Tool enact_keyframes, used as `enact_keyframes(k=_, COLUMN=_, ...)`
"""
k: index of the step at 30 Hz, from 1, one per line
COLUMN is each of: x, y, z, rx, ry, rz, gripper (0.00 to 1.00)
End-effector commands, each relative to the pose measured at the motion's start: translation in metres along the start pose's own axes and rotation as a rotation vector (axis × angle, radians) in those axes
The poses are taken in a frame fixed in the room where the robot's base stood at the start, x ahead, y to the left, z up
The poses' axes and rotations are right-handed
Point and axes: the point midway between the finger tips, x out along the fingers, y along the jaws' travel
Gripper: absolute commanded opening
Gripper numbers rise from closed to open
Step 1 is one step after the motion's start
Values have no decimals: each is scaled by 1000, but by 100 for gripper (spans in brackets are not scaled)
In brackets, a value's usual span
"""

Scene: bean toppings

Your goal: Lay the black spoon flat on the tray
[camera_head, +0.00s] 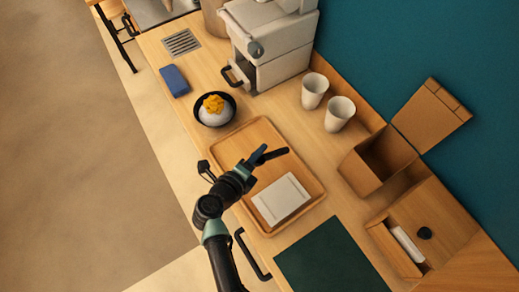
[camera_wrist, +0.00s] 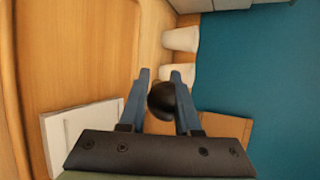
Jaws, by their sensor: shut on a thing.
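The wooden tray (camera_head: 240,146) lies on the counter in the middle of the head view, and its bare surface fills the left of the wrist view (camera_wrist: 75,55). My gripper (camera_head: 262,157) is above the tray and shut on the black spoon (camera_head: 275,153). In the wrist view the spoon's dark rounded end (camera_wrist: 162,100) shows between the blue fingers (camera_wrist: 160,88); the rest of the spoon is hidden. I cannot tell the gap to the tray exactly. A white rectangular card or napkin (camera_head: 281,199) lies on the tray's near right part.
A dark bowl (camera_head: 203,119) with white and yellow food stands just beyond the tray. Two white cups (camera_head: 314,91) (camera_head: 340,113), an open wooden box (camera_head: 376,162) and a lidded one (camera_head: 440,225) stand to the right. A dark green mat (camera_head: 330,262) lies nearer.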

Motion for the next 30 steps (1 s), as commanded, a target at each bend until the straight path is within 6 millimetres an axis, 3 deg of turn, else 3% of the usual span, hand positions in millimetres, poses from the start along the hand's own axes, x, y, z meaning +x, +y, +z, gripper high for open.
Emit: enact_keyframes(k=30, x=34, y=63, z=-14, rx=0, ry=2, rz=0, gripper=0)
